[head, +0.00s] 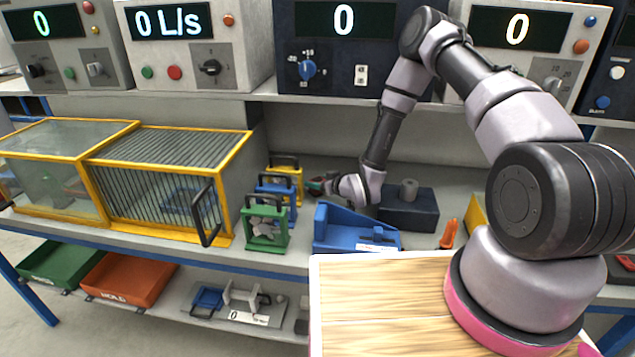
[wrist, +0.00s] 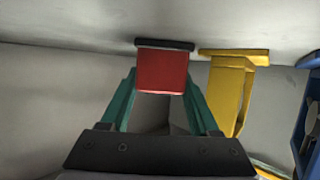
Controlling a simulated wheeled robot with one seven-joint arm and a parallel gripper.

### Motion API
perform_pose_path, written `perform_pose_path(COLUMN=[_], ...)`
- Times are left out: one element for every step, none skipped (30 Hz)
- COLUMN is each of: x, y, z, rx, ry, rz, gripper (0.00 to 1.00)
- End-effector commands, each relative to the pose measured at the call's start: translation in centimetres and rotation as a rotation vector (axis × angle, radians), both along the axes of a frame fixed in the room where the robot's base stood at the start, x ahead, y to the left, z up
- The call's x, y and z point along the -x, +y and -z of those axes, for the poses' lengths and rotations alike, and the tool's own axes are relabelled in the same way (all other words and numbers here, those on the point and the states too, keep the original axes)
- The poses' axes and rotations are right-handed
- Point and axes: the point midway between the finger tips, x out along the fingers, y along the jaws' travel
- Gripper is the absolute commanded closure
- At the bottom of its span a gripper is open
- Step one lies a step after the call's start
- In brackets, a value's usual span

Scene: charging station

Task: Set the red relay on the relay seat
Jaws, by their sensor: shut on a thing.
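The red relay (wrist: 162,72), a red block with a dark plate at its far end, sits between the teal fingers of my gripper (wrist: 160,85) in the wrist view. My gripper is shut on it. In the head view my gripper (head: 318,187) is low at the back of the bench, just right of the yellow handled frame, and the relay is mostly hidden there. I cannot tell for sure which item is the relay seat. A blue sloped fixture (head: 352,230) with a white label stands at the front, and a dark blue block (head: 410,212) with a grey post stands behind it.
Yellow (head: 290,172), blue (head: 270,186) and green (head: 265,232) handled frames stand left of my gripper. The yellow frame (wrist: 232,85) is close by in the wrist view. A yellow barred cage (head: 170,185) is further left. An orange item (head: 449,235) stands right of the blocks.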

Motion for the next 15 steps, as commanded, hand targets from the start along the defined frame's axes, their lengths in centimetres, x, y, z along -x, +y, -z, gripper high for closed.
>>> perform_pose_path(x=[-0.05,-0.05,-0.05,-0.05,-0.05,-0.04,-0.04,-0.05,-0.06,-0.06,-0.06,-0.06,-0.06,-0.06,-0.06], y=[0.01,0.01,0.00,0.00,0.00,-0.01,-0.02,-0.01,-0.02,-0.02,-0.02,-0.02,-0.03,-0.02,-0.03], z=[-0.11,-0.11,-0.12,-0.12,-0.10,-0.03,0.07,0.15,0.17,0.15,0.14,0.15,0.15,0.15,0.15], rx=[0.000,0.000,-0.001,-0.001,-0.001,-0.001,-0.001,0.000,0.000,0.000,0.000,0.000,0.000,0.000,0.000], ry=[-0.002,-0.002,-0.002,-0.001,-0.001,-0.001,-0.001,-0.001,-0.001,-0.001,-0.001,-0.001,-0.001,-0.001,-0.001], rz=[0.000,0.000,0.000,0.000,0.000,0.000,0.000,0.001,0.001,0.001,0.001,0.001,0.001,0.001,0.001], gripper=[1.00,1.00,1.00,1.00,1.00,1.00,1.00,1.00,0.31,0.19,0.08,0.08,0.08,0.08,0.08])
